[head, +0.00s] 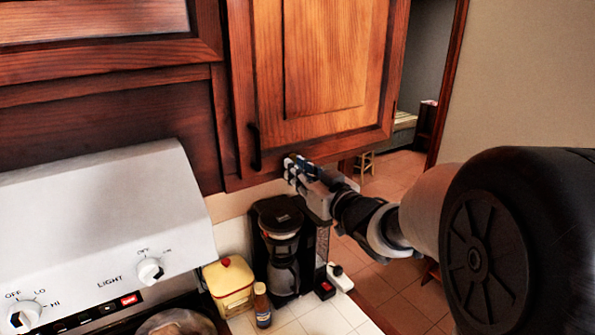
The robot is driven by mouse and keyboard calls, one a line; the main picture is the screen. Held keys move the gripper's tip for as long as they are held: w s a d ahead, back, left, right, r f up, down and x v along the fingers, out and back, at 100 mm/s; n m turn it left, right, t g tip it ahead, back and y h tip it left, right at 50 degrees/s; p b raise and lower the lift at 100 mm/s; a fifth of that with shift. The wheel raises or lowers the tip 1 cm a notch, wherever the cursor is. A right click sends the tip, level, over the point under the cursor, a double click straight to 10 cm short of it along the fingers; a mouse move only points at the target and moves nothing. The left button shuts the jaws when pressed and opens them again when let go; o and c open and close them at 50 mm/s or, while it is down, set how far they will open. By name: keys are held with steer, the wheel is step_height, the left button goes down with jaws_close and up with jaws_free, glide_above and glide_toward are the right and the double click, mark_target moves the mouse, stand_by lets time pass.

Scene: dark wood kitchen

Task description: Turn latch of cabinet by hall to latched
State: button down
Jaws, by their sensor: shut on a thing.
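The wooden cabinet by the hall (323,60) hangs at top centre, beside the opening to the hall. Its door looks closed, with a dark vertical handle (255,147) near the lower left. My gripper (291,168) reaches in from the right to the cabinet's bottom edge, right of the handle and apart from it. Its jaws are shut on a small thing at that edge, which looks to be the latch. The fingers hide most of it, so I cannot tell which way the latch is turned.
A white range hood (105,225) with knobs fills the lower left. Below the cabinet, a black coffee maker (283,250), a yellow canister (229,285), a small brown bottle (262,306) and a power strip (340,279) stand on the tiled counter. The hall floor (400,180) is open at right.

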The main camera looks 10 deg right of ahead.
steer(key=c, duration=1.6)
jaws_free()
steer(key=v, duration=1.2)
